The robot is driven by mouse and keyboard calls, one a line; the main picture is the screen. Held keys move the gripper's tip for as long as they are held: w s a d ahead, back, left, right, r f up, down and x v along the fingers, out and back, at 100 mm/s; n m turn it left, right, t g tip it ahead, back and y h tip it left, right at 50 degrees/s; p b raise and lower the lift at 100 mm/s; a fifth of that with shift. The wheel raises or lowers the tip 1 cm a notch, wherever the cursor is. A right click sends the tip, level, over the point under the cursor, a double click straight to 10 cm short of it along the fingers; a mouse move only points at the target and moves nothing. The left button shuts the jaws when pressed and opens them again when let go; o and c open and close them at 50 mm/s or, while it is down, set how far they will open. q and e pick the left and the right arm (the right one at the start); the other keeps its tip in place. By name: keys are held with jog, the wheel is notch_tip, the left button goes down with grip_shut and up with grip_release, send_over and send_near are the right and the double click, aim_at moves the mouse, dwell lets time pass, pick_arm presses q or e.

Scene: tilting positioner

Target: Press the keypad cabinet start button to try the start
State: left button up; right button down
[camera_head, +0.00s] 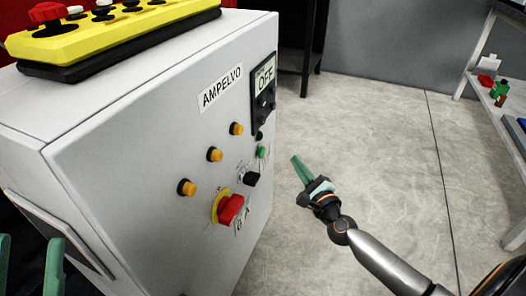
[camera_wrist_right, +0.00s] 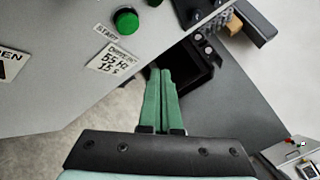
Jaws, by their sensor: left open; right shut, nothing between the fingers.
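The grey-white cabinet (camera_head: 130,165), labelled AMPELVO, fills the left of the head view. A green button (camera_head: 262,152) sits on its front near the right edge. In the right wrist view a round green button (camera_wrist_right: 125,20) has a START label beside it. My right gripper (camera_head: 295,162) is shut and empty, apart from the panel and right of the green button. In the wrist view its fingertips (camera_wrist_right: 164,73) are below and right of the START button, not touching it. My left gripper (camera_head: 28,240) is open at the lower left, partly cut off.
A yellow control box (camera_head: 120,38) lies on top. Shelving (camera_head: 500,110) stands right; the floor (camera_head: 375,140) between is clear.

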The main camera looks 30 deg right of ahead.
jog(key=w+a, duration=0.4)
jog(key=w, duration=0.1)
jog(key=shift+p, duration=0.4)
jog(key=shift+a, duration=0.15)
dwell(1.6)
jog(key=shift+w+a, duration=0.2)
jog(key=shift+w, duration=0.05)
jog(key=shift+w+a, duration=0.35)
dwell(0.8)
dwell(0.4)
jog(key=shift+s+d, duration=0.6)
jog(key=shift+s, duration=0.1)
jog(key=shift+s+d, duration=1.6)
jog(key=shift+s, duration=0.3)
